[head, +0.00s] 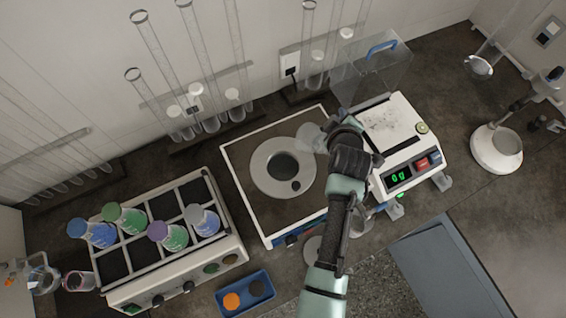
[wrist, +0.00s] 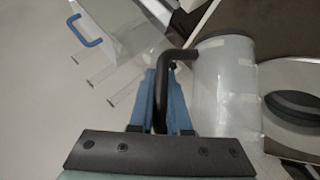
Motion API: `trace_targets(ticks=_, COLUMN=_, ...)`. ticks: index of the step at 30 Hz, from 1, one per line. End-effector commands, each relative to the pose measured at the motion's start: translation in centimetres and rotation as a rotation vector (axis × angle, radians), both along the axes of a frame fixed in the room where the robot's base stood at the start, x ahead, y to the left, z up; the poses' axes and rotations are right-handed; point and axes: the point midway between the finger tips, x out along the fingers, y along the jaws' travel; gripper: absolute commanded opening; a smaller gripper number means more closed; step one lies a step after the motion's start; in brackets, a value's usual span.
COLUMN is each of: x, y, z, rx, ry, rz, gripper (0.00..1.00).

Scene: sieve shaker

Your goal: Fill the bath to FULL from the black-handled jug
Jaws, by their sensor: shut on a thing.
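The bath (head: 232,150) is a square, white-rimmed unit with a dark top in the middle of the head view. A pale ring (head: 262,178) lies on it around a dark round opening. My gripper (head: 336,130) is above the bath's right back edge. In the wrist view my gripper (wrist: 161,100) is shut on the black handle (wrist: 164,68) of a clear jug (wrist: 226,90). The jug also shows faintly in the head view (head: 311,136), beside the ring's upper right. I cannot tell its liquid level or exact tilt. The bath's FULL mark is not readable.
A white balance (head: 400,135) with a lit green display stands close to the right. A heated rack (head: 185,262) with several flasks is at left. A blue tray (head: 262,277) lies in front. Tall glass tubes (head: 160,60) line the back wall.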

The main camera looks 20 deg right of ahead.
Motion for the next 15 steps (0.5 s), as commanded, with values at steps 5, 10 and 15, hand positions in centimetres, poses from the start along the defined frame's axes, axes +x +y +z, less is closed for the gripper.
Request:
trace_targets(ticks=5, x=0.2, y=-1.1, z=-0.2, rx=0.133, ry=0.009, rz=-0.006, gripper=0.00)
trace_targets(ticks=10, x=0.4, y=-2.7, z=-0.8, rx=0.272, ry=0.024, rz=-0.004, gripper=0.00)
trace_targets(ticks=15, x=0.5, y=-3.6, z=-2.7, rx=0.389, ry=0.038, rz=-0.004, gripper=0.00)
